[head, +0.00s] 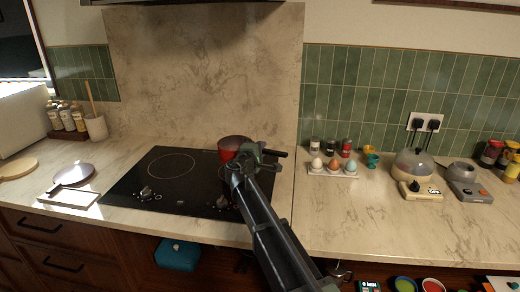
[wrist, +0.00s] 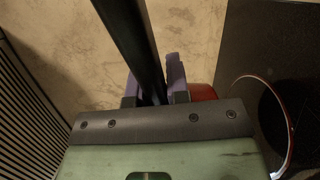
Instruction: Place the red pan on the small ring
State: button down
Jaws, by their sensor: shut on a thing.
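The red pan (head: 231,146) is at the back right of the black hob (head: 150,180), partly hidden by my arm. My gripper (head: 258,152) is at the pan's right side, shut on its dark handle (head: 282,153). In the wrist view, the purple fingers of my gripper (wrist: 157,88) close around the dark handle (wrist: 132,40), and a red part of the pan (wrist: 202,92) shows beside them. I cannot tell whether the pan touches the hob. One thin ring (head: 172,165) shows on the hob's left half.
Control knobs (head: 146,193) stand on the hob's front. An egg tray (head: 332,171) with spice jars behind it is on the counter to the right. A lid (head: 74,175) and utensil crock (head: 96,127) are at left. Counter front right is clear.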

jog(key=shift+f+b, duration=1.9)
jog(key=shift+f, duration=0.45)
jog(key=shift+f+b, duration=0.55)
jog(key=c, duration=1)
grip_release()
jog(key=v, duration=1.1)
